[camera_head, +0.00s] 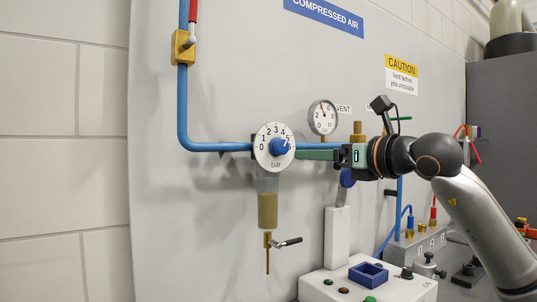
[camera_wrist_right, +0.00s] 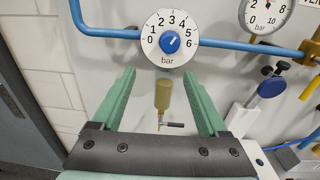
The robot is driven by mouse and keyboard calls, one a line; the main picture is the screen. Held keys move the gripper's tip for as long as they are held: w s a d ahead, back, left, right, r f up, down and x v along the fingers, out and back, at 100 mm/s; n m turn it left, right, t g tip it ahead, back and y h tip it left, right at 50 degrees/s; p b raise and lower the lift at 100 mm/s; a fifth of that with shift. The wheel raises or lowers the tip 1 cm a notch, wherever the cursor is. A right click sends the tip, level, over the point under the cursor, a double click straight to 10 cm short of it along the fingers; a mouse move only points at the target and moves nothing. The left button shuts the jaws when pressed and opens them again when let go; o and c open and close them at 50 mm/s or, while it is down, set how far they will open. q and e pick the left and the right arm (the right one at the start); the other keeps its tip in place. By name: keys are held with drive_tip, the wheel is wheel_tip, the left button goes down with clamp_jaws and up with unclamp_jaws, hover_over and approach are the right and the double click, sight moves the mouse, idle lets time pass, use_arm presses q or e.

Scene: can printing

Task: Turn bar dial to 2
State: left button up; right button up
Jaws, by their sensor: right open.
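The bar dial (camera_head: 264,137) is a white disc numbered 0 to 6, mounted on the grey panel with a blue knob (camera_head: 279,147) at its centre. In the right wrist view the dial (camera_wrist_right: 151,52) and its knob (camera_wrist_right: 169,42) are unobstructed. The knob's white mark points to the upper right, on the 4-to-5 side; I cannot read it exactly. My right gripper (camera_head: 300,154) reaches in from the right, its green fingers just short of the knob. In the right wrist view the gripper (camera_wrist_right: 158,74) is open and empty, its fingertips below the dial's face. My left gripper is out of view.
A blue pipe (camera_head: 215,147) runs into the dial's left side. A yellowish bowl (camera_head: 268,210) with a small drain lever (camera_head: 291,241) hangs below. A pressure gauge (camera_head: 322,117) sits above my right gripper. A white machine (camera_head: 330,288) stands below right.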

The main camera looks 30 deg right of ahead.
sight(283, 148)
drive_tip(key=shift+h, duration=0.5)
drive_tip(key=w+p, duration=0.1)
drive_tip(key=w, duration=0.2)
drive_tip(key=w+r+p, duration=0.1)
drive_tip(key=w, duration=0.3)
drive_tip(key=w+p, duration=0.1)
drive_tip(key=w, duration=0.2)
drive_tip(key=shift+w+d+r, duration=0.15)
drive_tip(key=shift+w, duration=0.1)
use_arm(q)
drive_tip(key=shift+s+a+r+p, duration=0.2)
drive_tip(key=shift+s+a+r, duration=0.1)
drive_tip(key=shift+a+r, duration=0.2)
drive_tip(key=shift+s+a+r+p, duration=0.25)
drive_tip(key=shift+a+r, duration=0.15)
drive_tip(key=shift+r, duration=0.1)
use_arm(e)
drive_tip(key=shift+w, duration=0.7)
drive_tip(key=shift+c, duration=0.4)
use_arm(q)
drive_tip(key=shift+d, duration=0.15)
use_arm(e)
clamp_jaws()
